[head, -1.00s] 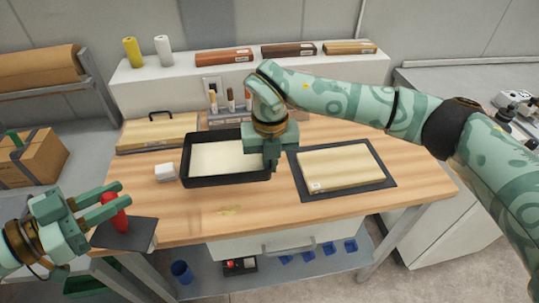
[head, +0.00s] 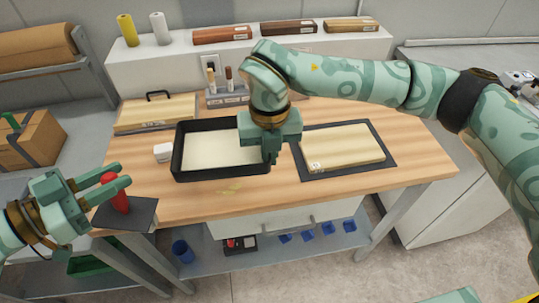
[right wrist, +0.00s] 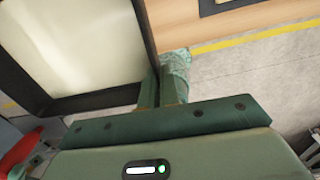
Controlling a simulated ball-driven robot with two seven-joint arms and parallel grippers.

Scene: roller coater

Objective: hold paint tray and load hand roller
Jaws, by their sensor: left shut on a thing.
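The black paint tray (head: 178,165) with a pale cream inside lies on the wooden bench, left of centre. Its right wall also shows in the right wrist view (right wrist: 140,45). My right gripper (head: 270,155) is at the tray's right wall; in the right wrist view its fingers (right wrist: 161,88) are close together with the wall between them. A red handle (head: 120,204), seemingly the hand roller's, stands upright at a dark plate at the bench's left front corner. My left gripper (head: 112,188) is shut on this handle. The roller's head cannot be made out.
A small white block (head: 163,152) lies left of the tray. A cream panel on a dark mat (head: 388,165) lies to its right. Brushes (head: 229,80) stand in a rack behind it. Bare wood lies along the bench front.

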